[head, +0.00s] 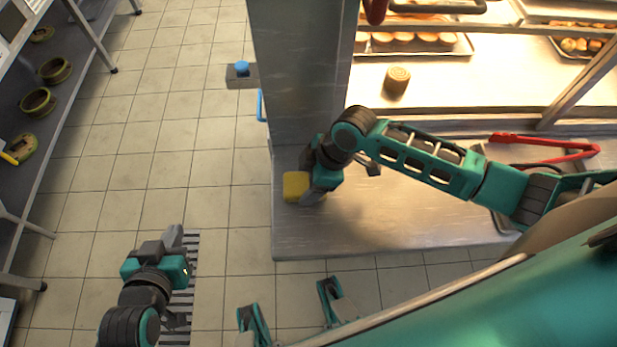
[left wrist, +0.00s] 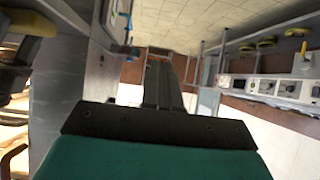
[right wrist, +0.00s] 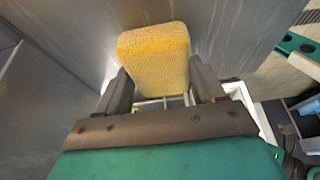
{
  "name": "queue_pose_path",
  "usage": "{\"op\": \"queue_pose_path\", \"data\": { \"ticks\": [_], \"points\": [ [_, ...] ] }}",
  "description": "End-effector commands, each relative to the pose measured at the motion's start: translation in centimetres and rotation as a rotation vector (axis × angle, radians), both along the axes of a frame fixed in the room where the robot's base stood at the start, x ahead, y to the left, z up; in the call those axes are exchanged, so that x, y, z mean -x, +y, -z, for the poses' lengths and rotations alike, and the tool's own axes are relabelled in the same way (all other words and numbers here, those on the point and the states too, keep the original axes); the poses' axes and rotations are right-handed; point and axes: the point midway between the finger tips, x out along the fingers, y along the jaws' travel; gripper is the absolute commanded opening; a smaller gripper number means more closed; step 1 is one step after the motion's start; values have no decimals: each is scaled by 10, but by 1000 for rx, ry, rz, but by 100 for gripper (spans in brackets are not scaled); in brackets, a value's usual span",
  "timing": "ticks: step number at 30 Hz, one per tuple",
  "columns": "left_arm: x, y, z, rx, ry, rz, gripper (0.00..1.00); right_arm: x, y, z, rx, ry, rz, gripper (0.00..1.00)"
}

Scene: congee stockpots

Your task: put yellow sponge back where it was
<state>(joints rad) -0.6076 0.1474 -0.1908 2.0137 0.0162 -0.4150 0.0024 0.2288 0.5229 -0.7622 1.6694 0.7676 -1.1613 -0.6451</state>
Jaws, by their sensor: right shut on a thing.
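The yellow sponge (head: 296,186) is at the left end of the steel counter (head: 330,235), close to its left edge. My right gripper (head: 307,188) is shut on it, and the right wrist view shows the sponge (right wrist: 155,57) between the two fingers (right wrist: 160,85). I cannot tell whether the sponge touches the counter. My left gripper (head: 174,237) is over the floor, left of the counter. In the left wrist view its fingers (left wrist: 165,82) lie close together with nothing between them.
A steel pillar (head: 300,70) rises behind the sponge. Red tongs (head: 545,143) lie on the right of the counter. A lit display case (head: 450,85) with food trays stands behind. A shelf rack (head: 60,100) stands at the far left. Tiled floor between is mostly clear.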

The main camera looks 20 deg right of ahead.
Motion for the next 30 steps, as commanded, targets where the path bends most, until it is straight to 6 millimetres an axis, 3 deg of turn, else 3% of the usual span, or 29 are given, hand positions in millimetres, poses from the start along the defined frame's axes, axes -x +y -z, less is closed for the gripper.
{"op": "queue_pose_path", "data": {
  "ticks": [8,17,23,30],
  "points": [
    [0,0,1,0,1,1,0,0,0,0,0,0,0,93],
    [0,0,0,0,1,1,0,0,0,-3,-1,-1,-1,94],
    [0,1,-9,-5,-5,0,0,3,-11,-32,2,-2,0,94],
    [3,8,-11,-19,-2,-9,0,8,-30,-80,2,-2,0,94]
  ]
}}
